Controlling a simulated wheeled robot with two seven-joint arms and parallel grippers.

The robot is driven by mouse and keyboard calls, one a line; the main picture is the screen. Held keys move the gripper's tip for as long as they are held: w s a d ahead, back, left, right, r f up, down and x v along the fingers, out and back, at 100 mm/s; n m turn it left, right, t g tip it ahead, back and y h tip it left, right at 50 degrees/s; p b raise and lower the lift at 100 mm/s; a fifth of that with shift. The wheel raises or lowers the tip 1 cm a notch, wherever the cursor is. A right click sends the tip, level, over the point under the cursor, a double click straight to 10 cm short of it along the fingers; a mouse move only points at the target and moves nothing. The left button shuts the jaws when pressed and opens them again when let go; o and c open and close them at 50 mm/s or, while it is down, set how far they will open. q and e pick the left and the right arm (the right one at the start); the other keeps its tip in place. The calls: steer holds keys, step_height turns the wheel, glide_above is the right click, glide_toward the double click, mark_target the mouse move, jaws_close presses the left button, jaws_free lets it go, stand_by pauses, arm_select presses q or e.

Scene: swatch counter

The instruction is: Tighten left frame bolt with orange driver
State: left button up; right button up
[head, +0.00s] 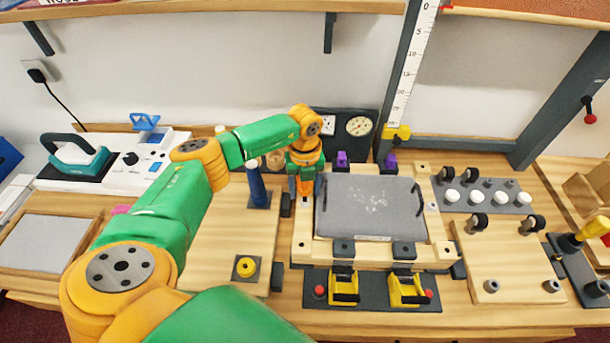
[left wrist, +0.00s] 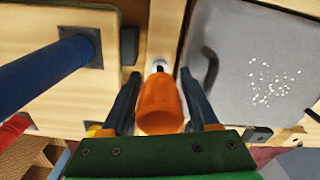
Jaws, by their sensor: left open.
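The orange driver (left wrist: 160,105) stands roughly upright between my left gripper's fingers in the left wrist view. The dark fingers of my left gripper (left wrist: 157,100) are open, one on each side of its handle, with gaps showing. In the head view, my left gripper (head: 306,186) points down over the left rail of the wooden frame (head: 302,245). A small pale metal piece (left wrist: 158,66) shows at the driver's far end; I cannot tell whether it is the left frame bolt or part of the driver. My right gripper is not in view.
A grey panel (head: 370,215) with dark handles lies within the frame. A blue post (head: 257,185) stands close on the left, and shows in the left wrist view (left wrist: 45,75). Yellow clamps (head: 344,289) sit at the front. A board with white knobs (head: 480,197) is at right.

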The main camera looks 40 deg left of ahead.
arm_select(q)
jaws_close()
steer(key=m+b, duration=0.1)
steer(key=m, duration=0.3)
steer(key=m+b, duration=0.1)
steer(key=m, duration=0.1)
steer(key=shift+w+f+b, duration=0.1)
steer(key=shift+f+b, duration=0.25)
steer(key=shift+d+r+m, duration=0.1)
steer(key=shift+r+m, duration=0.25)
steer(key=shift+m, duration=0.25)
step_height(320, 180, up, 3)
steer(key=p, duration=0.3)
steer(key=shift+f, duration=0.1)
step_height(320, 180, up, 2)
steer(key=shift+r+p, duration=0.1)
steer(key=shift+p, duration=0.25)
steer(key=shift+r, duration=0.8)
